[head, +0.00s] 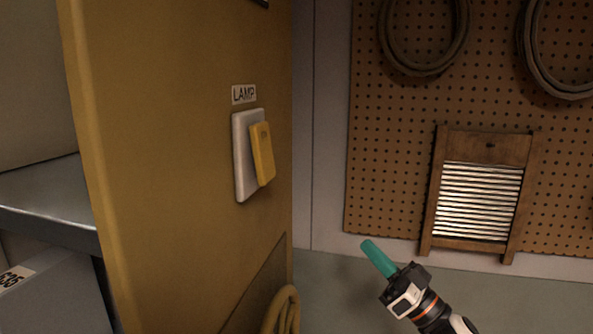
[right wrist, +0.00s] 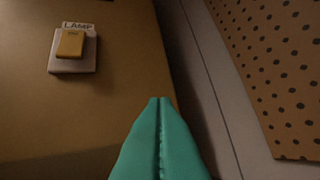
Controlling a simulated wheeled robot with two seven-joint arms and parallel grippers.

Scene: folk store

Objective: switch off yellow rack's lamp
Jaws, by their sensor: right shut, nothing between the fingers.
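The yellow rack's side panel (head: 170,130) fills the left part of the head view. On it is a white switch plate (head: 241,160) with a yellow rocker (head: 262,155), under a label reading LAMP (head: 244,94). In the right wrist view the rocker (right wrist: 71,43) and plate (right wrist: 73,67) are at the upper left. My right gripper (head: 368,246) has teal fingers, shut and empty, to the right of and lower than the switch, apart from it. The fingers also show in the right wrist view (right wrist: 160,102). My left gripper is not in view.
A pegboard (head: 400,150) on the back wall holds coiled hoses (head: 424,70) and a washboard (head: 480,195). A yellow coil (head: 284,310) hangs low on the rack panel. A grey shelf (head: 50,200) lies left of the panel. The space between panel and pegboard is open.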

